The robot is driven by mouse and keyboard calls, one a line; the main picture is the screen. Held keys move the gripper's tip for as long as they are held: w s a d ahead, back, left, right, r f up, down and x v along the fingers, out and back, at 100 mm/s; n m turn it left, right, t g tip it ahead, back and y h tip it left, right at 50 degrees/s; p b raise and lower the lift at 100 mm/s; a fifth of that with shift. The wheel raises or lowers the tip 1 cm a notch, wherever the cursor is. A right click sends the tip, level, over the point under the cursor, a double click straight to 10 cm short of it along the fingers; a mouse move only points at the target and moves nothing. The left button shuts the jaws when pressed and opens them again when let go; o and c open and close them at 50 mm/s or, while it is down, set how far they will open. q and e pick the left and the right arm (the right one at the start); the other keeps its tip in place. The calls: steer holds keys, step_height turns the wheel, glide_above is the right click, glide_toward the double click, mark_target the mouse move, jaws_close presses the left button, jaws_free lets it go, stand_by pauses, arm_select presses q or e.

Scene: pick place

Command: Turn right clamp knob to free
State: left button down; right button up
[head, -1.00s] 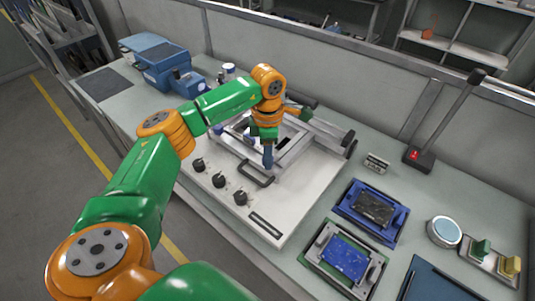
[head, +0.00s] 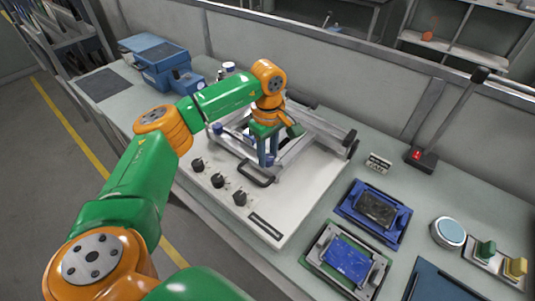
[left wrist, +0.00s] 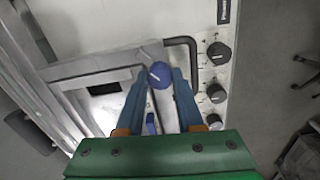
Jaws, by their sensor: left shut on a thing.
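My left gripper (head: 267,163) points down over the clamp frame on the white machine (head: 300,190). In the left wrist view its blue fingertips (left wrist: 159,76) are closed around a round blue knob (left wrist: 159,74) with a white line on top. The line runs at a slant in that view. In the head view the fingers hide this knob. A second blue knob (head: 217,128) stands on the left of the frame. A further blue part (left wrist: 150,123) shows between the fingers in the left wrist view. My right gripper is not in view.
Black dials (head: 217,181) line the machine's front, and a black handle (head: 257,176) is close to my fingers. To the right are a blue tray with a dark board (head: 376,207), a fixture with a blue board (head: 347,259) and a round light-blue button (head: 447,231).

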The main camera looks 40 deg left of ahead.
mark_target(268, 157)
arm_select(q)
steer(key=m, duration=0.4)
steer(key=shift+f, duration=0.1)
steer(key=shift+m, duration=2.1)
steer(key=c, duration=0.5)
jaws_free()
steer(key=shift+c, duration=0.2)
step_height(268, 157, up, 7)
steer(key=shift+d+r+b, duration=0.1)
steer(key=shift+b, duration=0.7)
